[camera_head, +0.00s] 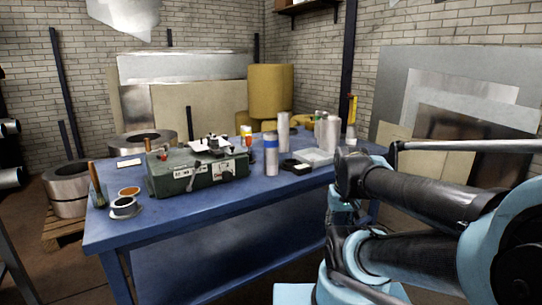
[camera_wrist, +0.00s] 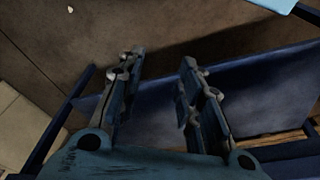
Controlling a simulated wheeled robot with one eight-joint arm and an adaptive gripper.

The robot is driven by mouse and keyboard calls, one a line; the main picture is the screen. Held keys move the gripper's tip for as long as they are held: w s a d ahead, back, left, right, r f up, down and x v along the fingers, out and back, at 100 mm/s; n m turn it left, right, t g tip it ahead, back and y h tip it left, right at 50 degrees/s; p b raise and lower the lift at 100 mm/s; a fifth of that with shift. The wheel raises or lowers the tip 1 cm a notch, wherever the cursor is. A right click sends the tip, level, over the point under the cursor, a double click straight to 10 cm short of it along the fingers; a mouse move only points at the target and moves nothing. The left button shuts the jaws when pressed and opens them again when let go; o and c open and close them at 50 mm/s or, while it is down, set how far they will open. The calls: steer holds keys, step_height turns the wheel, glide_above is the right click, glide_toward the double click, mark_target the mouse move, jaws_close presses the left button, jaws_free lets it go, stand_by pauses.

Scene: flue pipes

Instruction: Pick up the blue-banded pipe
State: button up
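The blue-banded pipe (camera_head: 271,156) stands upright on the blue table (camera_head: 110,234) in the head view, a pale grey cylinder with a blue band near its top. It stands between the green machine and a dark object. My gripper shows in the wrist view (camera_wrist: 158,88) with its two fingers apart and nothing between them. Brown floor and a dark blue surface show behind the fingers. The pipe is not in the wrist view. In the head view my arm fills the right side, and I cannot make out the gripper there.
A green machine (camera_head: 200,175) sits left of the pipe. Black ring-like objects (camera_head: 297,166) lie close on its right. Plain grey pipes (camera_head: 283,132) stand behind and to the right. A cup with a brush (camera_head: 97,192) and small dishes (camera_head: 123,206) are at the table's left end.

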steer(key=o, duration=0.4)
steer(key=shift+r, duration=0.1)
steer(key=o, duration=0.5)
steer(key=shift+w+a+r+n, duration=0.15)
steer(key=shift+r+n, duration=0.1)
steer(key=shift+r, duration=0.4)
steer(key=shift+s+a+r+n, duration=0.1)
steer(key=shift+r+n, duration=0.15)
steer(key=shift+r, duration=0.35)
steer(key=shift+c, duration=0.2)
step_height(320, 180, up, 30)
steer(key=r+n+g, duration=0.1)
steer(key=n+g, duration=0.1)
steer(key=n, duration=1.7)
glide_above(271, 146)
steer(key=w, duration=0.3)
steer(key=shift+n, duration=0.3)
step_height(271, 146, down, 18)
steer(key=shift+r, duration=0.1)
